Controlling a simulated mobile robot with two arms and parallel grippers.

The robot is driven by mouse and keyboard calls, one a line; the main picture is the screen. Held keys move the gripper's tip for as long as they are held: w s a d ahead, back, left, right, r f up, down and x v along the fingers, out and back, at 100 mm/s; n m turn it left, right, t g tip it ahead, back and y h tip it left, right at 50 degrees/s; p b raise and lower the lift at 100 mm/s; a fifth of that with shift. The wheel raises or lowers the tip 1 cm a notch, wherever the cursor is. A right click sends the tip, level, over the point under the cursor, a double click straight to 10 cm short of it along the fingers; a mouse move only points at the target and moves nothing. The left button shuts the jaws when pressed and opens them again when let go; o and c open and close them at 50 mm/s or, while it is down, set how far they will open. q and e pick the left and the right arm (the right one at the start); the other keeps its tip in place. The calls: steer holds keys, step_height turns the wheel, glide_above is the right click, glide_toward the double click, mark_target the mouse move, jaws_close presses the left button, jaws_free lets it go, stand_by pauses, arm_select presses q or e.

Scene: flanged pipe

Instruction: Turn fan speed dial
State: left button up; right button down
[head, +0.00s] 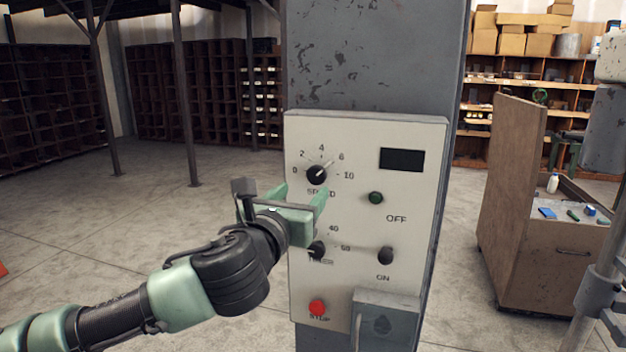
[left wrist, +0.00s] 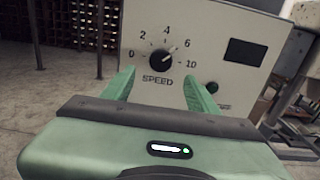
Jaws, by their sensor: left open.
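The fan speed dial (head: 316,175) is a round black knob labelled SPEED on a white control panel (head: 350,220). Its white pointer aims up and right, near the 6. The dial also shows in the left wrist view (left wrist: 161,61), just beyond and between my fingertips. My left gripper (head: 302,192) is open and empty, with green fingers apart, just below the dial in the head view. The fingers (left wrist: 160,85) point toward the panel and do not close on the dial. My right gripper is not in view.
A wooden cabinet (head: 550,260) stands at the right.

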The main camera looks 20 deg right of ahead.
mark_target(316, 178)
arm_select(q)
steer(key=p+x, duration=0.2)
steer(key=x, duration=0.5)
steer(key=shift+r, duration=0.1)
steer(key=shift+w+d+p, duration=0.25)
steer(key=shift+p, duration=0.05)
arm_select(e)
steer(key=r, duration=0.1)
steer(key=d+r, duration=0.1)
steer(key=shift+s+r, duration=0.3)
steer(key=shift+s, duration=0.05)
arm_select(q)
steer(key=shift+c, duration=0.3)
jaws_close()
